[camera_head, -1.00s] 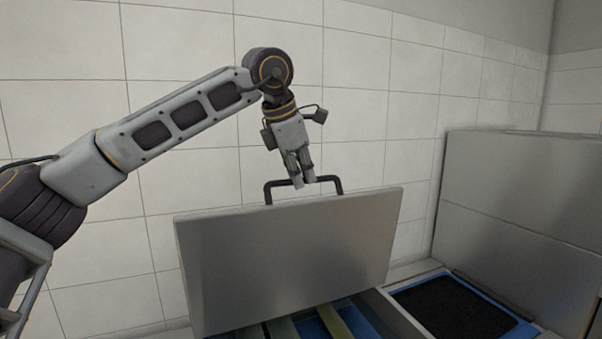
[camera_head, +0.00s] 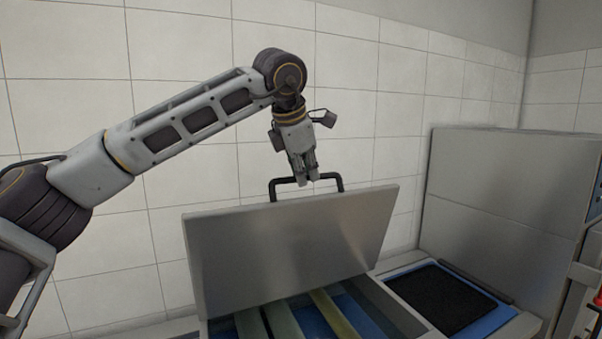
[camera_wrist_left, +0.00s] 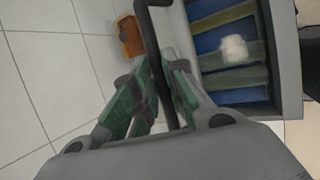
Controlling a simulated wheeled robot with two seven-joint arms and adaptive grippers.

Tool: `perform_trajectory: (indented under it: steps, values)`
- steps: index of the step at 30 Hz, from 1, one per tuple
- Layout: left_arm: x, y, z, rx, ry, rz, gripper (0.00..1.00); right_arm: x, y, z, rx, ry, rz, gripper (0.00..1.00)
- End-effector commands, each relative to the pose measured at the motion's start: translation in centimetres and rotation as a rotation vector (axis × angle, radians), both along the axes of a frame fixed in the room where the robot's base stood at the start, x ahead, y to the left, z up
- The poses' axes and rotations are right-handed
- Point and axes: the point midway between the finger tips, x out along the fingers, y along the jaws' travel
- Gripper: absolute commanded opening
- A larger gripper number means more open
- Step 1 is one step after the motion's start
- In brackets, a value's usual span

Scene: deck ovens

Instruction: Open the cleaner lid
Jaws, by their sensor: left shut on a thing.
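The cleaner lid (camera_head: 290,245) is a flat grey metal panel, raised and tilted up above the open cleaner. A black bar handle (camera_head: 275,188) stands on its upper edge. My left gripper (camera_head: 306,180) is shut on this handle, coming down from above. In the left wrist view the black handle (camera_wrist_left: 152,45) passes between the green fingers of my left gripper (camera_wrist_left: 158,88). Below the lid the cleaner's inside (camera_head: 325,318) shows blue with pale bars across it. My right gripper is not in view.
To the right is a counter section with a black-topped blue inset (camera_head: 440,298) and a large grey metal box (camera_head: 495,205) behind it. A tiled wall (camera_head: 180,60) stands behind the lid. In the left wrist view a white object (camera_wrist_left: 234,49) and an orange-brown object (camera_wrist_left: 129,36) show.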

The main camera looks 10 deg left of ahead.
Motion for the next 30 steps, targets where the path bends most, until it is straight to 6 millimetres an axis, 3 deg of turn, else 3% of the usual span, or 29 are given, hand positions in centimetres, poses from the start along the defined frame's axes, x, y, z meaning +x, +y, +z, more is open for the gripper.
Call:
perform_trajectory:
  steps: [17,30]
  values:
    - [-2.3,-1.8,-0.8,0.046,-0.07,-0.004,0.0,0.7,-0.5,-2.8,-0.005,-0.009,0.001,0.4]
    - [-4.3,-3.1,-1.6,0.082,-0.126,-0.003,0.0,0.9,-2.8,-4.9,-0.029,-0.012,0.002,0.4]
